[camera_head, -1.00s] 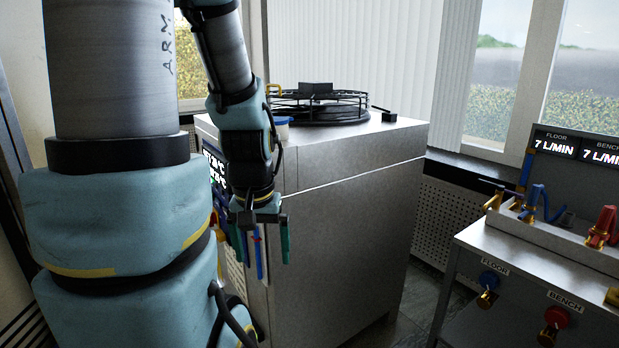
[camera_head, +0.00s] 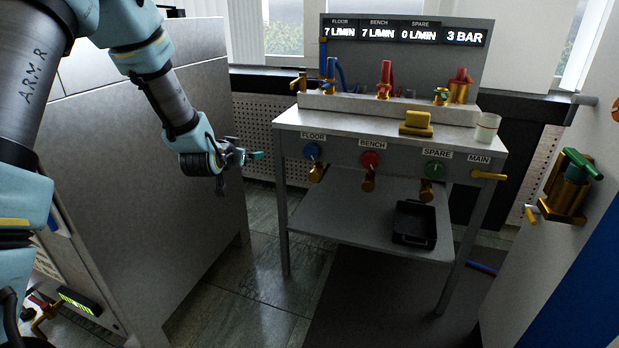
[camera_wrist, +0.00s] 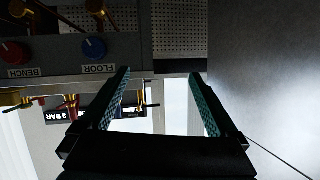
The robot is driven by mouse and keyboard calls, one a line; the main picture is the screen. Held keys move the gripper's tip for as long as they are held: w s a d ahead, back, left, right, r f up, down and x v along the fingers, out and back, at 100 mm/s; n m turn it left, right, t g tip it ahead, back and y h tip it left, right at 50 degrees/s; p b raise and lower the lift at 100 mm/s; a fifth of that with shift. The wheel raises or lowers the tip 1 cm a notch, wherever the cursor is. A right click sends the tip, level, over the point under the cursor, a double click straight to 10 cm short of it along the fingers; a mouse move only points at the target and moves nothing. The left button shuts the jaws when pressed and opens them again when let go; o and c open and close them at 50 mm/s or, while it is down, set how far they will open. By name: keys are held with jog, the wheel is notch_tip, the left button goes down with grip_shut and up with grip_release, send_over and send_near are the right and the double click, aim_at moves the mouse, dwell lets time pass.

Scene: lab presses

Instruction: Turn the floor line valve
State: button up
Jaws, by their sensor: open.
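The floor line valve is the blue round knob (camera_head: 312,150) under the FLOOR label on the front of the metal bench, at its left end. A brass spout hangs below it. In the wrist view, which is upside down, the blue knob (camera_wrist: 94,47) shows at the upper left, outside my fingers. My gripper (camera_head: 244,156) is left of the knob in the head view, at about its height and apart from it. My gripper (camera_wrist: 163,88) is open, with nothing between its green-padded fingers.
The red BENCH knob (camera_head: 370,160) and green SPARE knob (camera_head: 434,169) sit to the right. The display panel (camera_head: 405,42) reads FLOOR 7 L/MIN. A black tray (camera_head: 414,224) lies on the lower shelf. A large metal cabinet (camera_head: 150,190) stands left, with open floor between it and the bench.

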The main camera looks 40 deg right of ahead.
aim_at(310, 152)
jog(key=s+d+f+m+h+b, duration=0.1)
jog(key=s+d+f+h+b, duration=0.15)
jog(key=d, duration=0.45)
jog(key=s+d+f+m+h+b, duration=0.1)
jog(key=s+d+f+h+b, duration=0.1)
jog(key=s+d+f+h, duration=0.3)
jog(key=w+d, duration=0.2)
jog(key=d, duration=0.1)
jog(key=w+d+y, duration=0.1)
jog(key=w+d, duration=0.1)
jog(key=d, duration=0.1)
jog(key=w+d+r+y, duration=0.1)
jog(key=w+d, duration=0.1)
jog(key=d, duration=0.2)
jog(key=shift+w+t+y+b, duration=0.25)
jog(key=shift+w+t+b, duration=0.05)
jog(key=c, duration=1.4)
